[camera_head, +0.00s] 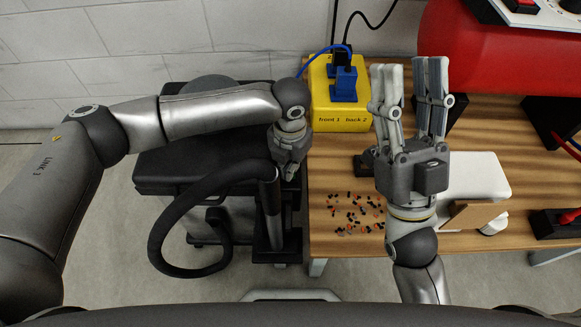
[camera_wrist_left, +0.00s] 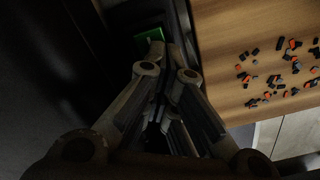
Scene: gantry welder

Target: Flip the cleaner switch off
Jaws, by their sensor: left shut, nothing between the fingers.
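The cleaner (camera_head: 160,170) is a black boxy machine with a thick hose, standing on the floor left of the table. My left gripper (camera_head: 290,160) points down at the cleaner's right side, close to the table edge; its fingertips are hidden in the head view. In the left wrist view its fingers (camera_wrist_left: 165,75) are shut with nothing between them. A small green patch (camera_wrist_left: 148,36) shows just past the fingertips on a dark surface; I cannot tell whether it is the switch or whether they touch. My right gripper (camera_head: 409,80) is open and empty above the table.
The wooden table (camera_head: 335,170) carries a yellow power box (camera_head: 322,100) with blue plugs, scattered orange and black bits (camera_head: 355,213), a white object (camera_head: 475,175) and a red tank (camera_head: 490,60). The cleaner's black hose (camera_head: 185,215) loops near my left gripper.

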